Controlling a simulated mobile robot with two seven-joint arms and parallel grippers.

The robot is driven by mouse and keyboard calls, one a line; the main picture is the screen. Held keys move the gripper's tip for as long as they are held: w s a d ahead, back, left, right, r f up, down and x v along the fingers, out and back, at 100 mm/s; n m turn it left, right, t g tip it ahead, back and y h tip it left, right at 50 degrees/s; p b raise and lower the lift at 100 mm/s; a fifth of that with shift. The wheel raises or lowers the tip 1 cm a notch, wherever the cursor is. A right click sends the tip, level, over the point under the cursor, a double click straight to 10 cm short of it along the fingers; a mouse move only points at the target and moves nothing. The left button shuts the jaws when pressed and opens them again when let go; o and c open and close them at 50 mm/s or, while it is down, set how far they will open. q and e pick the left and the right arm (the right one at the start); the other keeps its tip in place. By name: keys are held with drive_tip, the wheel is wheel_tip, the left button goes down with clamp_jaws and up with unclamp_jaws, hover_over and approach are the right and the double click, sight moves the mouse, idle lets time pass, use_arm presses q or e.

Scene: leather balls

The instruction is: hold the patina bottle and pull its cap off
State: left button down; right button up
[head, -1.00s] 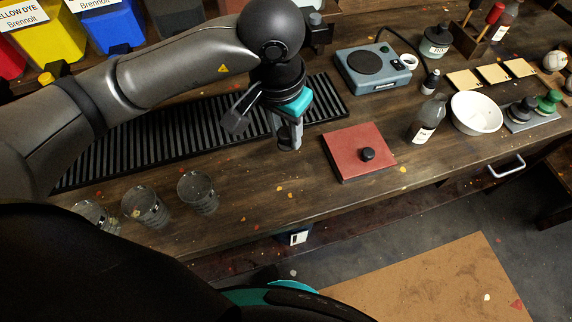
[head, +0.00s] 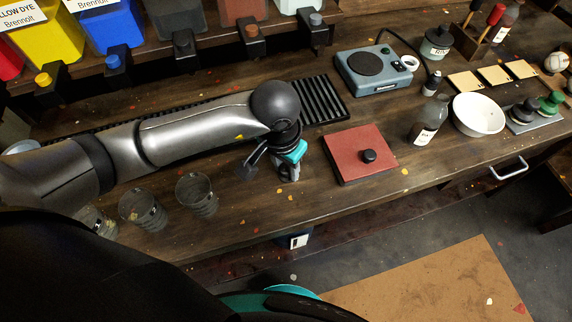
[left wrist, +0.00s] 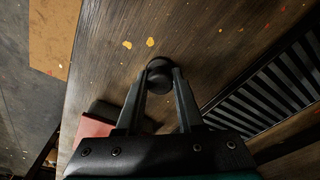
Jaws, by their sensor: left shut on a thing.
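A clear bottle of dark liquid with a white label (head: 424,130) stands upright on the bench, left of the white bowl; its label is too small to read, and I see no cap on its neck. My left gripper (head: 289,176) is low over the bench, left of the red board and well apart from this bottle. In the left wrist view, the left gripper (left wrist: 160,82) is shut on a round black piece (left wrist: 159,65) that looks like a cap, close to the bench top. My right gripper is not in view.
The red board (head: 350,145) with a black knob is right of the gripper. Several glasses (head: 196,192) stand to the left, and a slotted black grate (head: 322,100) lies behind. A grey hot plate (head: 373,70) and a white bowl (head: 477,114) are further right. The front bench strip is fairly clear.

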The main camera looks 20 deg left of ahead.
sight(282, 180)
use_arm(q)
drive_tip(key=shift+f, duration=0.2)
drive_tip(key=c, duration=0.7)
unclamp_jaws()
drive_tip(key=shift+r, duration=0.1)
drive_tip(key=shift+c, duration=0.2)
drive_tip(key=shift+o, duration=1)
drive_tip(key=shift+r, duration=0.1)
drive_tip(key=shift+r, duration=0.25)
wheel_tip(282, 180, up, 12)
drive_tip(key=s, duration=0.1)
drive_tip(key=shift+s+a+f+p, duration=0.2)
drive_tip(key=shift+a+p, duration=0.05)
drive_tip(key=shift+p, duration=0.2)
